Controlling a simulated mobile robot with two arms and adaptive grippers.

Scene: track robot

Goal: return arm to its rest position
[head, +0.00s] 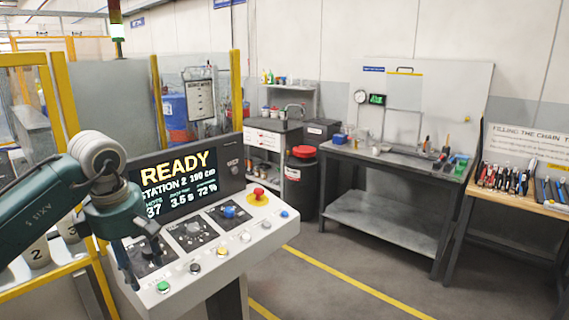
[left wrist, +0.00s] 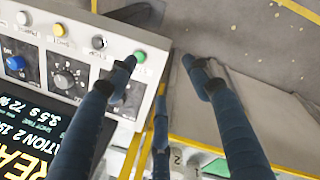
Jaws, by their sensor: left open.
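My left gripper (head: 146,268) hangs from my green left arm (head: 45,200) at the left of the head view. It is open and empty, over the near left corner of the control console (head: 245,250). In the left wrist view its two dark fingers (left wrist: 160,64) are spread apart. One fingertip appears beside the green button (left wrist: 140,56); the other appears over the floor past the console edge. I cannot tell whether a finger touches the console. The green button also shows in the head view (head: 163,287). My right gripper is in neither view.
The console screen (head: 178,180) reads READY. A red button (head: 259,193) stands at the console's far right. A yellow-framed guard (head: 65,95) is close behind my left arm. A workbench (head: 395,160) and a tool table (head: 525,195) stand at right. The floor (head: 350,265) between is clear.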

